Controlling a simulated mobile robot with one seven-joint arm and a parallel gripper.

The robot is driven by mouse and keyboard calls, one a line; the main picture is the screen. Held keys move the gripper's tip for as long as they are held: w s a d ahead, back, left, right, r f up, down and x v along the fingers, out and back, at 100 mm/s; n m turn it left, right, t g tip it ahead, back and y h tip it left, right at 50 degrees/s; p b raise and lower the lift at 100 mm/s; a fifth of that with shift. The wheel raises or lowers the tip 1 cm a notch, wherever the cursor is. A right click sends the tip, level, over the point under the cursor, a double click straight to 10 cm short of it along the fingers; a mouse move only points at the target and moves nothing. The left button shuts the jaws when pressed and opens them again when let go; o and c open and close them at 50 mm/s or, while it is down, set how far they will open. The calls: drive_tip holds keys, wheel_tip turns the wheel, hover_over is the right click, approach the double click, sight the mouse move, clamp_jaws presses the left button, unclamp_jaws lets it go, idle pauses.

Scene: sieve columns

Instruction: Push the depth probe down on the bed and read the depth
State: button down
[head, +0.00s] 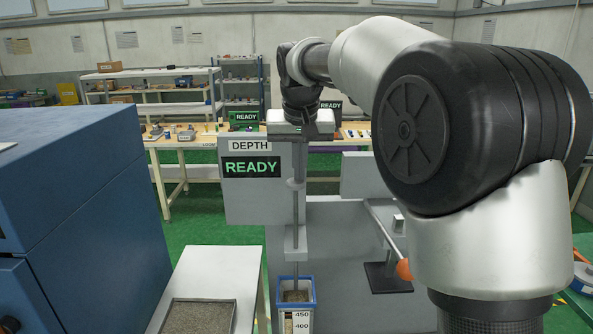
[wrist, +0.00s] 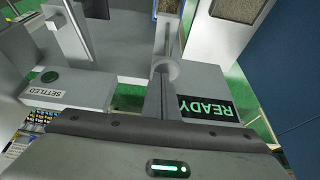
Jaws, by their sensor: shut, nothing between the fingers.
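The depth probe is a thin grey upright rod (head: 295,212) with a round disc (head: 295,184) on top, passing through a bracket into the column (head: 282,308). The disc also shows in the wrist view (wrist: 168,69). The brown granular bed (head: 294,296) lies inside the blue-rimmed column, marked 450 and 400. Whether the rod's lower end touches the bed is hard to tell. My gripper (head: 298,176) is shut and points down just above the disc; contact is unclear. Its fingers also show in the wrist view (wrist: 158,98). The DEPTH display (head: 252,167) reads READY.
A blue cabinet (head: 95,190) stands close on the left. A tray of grains (head: 198,318) lies on a white stand beside it. An orange-knobbed lever (head: 403,270) is at right. The wrist view shows a SETTLED label (wrist: 44,93) with a green light.

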sight(300, 183)
drive_tip(key=shift+f+b, duration=1.7)
drive_tip(key=shift+f, duration=1)
drive_tip(key=shift+r, duration=0.1)
wheel_tip(300, 183, up, 12)
drive_tip(key=p, duration=1)
drive_tip(key=shift+p, duration=0.4)
